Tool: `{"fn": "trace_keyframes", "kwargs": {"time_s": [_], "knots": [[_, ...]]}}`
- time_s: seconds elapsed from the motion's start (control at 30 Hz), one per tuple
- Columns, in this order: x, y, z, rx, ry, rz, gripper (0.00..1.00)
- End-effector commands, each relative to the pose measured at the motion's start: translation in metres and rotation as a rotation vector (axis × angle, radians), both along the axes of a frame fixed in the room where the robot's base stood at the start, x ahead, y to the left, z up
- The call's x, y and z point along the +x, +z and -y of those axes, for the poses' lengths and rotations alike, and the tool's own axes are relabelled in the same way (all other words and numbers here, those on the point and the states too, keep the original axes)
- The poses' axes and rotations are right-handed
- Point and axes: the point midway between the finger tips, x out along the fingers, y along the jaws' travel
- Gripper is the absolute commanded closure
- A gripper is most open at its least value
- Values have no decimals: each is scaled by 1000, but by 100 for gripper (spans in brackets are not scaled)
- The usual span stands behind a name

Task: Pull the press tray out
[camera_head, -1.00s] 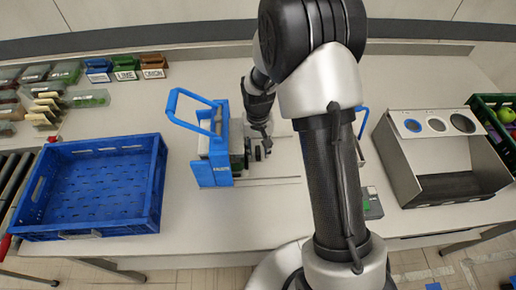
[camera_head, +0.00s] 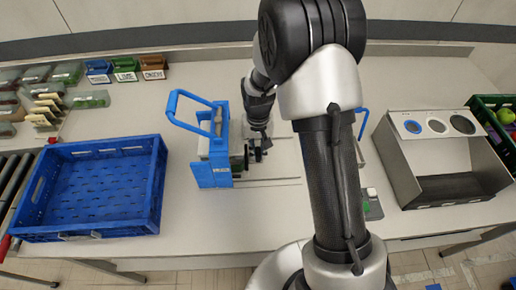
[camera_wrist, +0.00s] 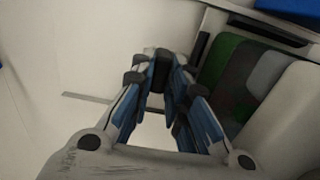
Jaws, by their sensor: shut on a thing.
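The press (camera_head: 214,172) is a blue frame with a raised blue lever (camera_head: 188,112), standing upright on the table left of my arm. My gripper (camera_head: 254,152) is at the right side of the press, low over the table. In the wrist view my gripper (camera_wrist: 163,70) has its fingers drawn together at the tips, shut on a small part that they mostly hide. This appears to be the press tray's handle. The press's side, with green and grey panels (camera_wrist: 238,75), is to the right there. The tray itself cannot be made out clearly.
An empty blue crate (camera_head: 150,218) is on the left. Small labelled bins (camera_head: 125,75) stand at the back left. A grey metal housing with round holes (camera_head: 400,150) stands right of my arm. The table in front of the press is clear.

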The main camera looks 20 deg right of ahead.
Motion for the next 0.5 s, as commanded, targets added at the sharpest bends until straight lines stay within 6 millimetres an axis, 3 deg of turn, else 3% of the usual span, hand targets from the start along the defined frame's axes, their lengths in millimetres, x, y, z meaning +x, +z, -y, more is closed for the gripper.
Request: {"fn": "trace_keyframes", "kwargs": {"time_s": [0.3,0.5], "knots": [[0,0,2,0,-1,0,100],[-3,1,21,0,-4,1,100]]}}
